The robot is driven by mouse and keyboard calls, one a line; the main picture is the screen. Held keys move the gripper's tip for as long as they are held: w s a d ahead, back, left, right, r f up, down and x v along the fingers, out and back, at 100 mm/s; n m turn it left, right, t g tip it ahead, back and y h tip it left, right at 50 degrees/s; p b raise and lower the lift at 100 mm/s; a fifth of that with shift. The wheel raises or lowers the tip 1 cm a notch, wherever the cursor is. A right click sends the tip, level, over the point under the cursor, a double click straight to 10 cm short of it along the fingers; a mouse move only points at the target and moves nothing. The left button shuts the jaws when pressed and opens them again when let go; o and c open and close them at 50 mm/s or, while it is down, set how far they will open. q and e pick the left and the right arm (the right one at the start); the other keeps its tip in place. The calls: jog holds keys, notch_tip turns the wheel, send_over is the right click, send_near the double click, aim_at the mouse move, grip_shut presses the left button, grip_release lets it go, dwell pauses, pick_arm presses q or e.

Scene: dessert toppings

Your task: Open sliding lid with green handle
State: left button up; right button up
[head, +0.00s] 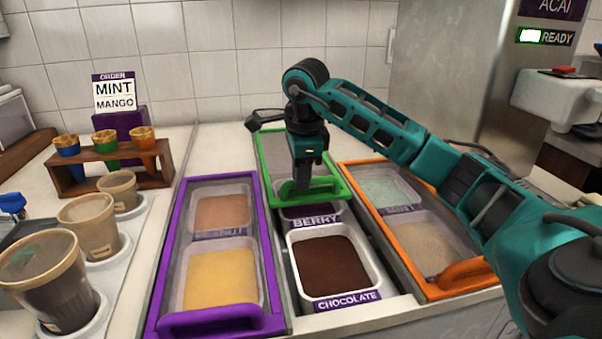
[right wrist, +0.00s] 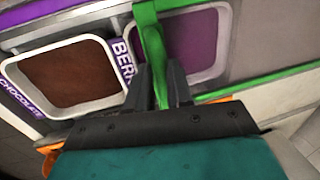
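The sliding lid with the green frame (head: 262,168) sits toward the back of the middle bay. It covers the rear part of that bay, and the chocolate tub (head: 330,262) in front is uncovered. The berry tub (head: 297,212) shows only partly in the head view, under the lid's front end. My right gripper (head: 303,184) points down at the green handle (head: 325,188) on the lid's front edge. In the right wrist view its fingers (right wrist: 167,92) lie close on both sides of the green handle (right wrist: 152,42). My left gripper is not in view.
A purple-framed lid (head: 160,255) is closed on the left, and an orange-framed lid (head: 410,280) is closed on the right. Cups (head: 88,222) and a wooden cone rack (head: 75,180) stand at the left. A tiled wall (head: 210,50) is behind.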

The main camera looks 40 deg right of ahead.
grip_shut()
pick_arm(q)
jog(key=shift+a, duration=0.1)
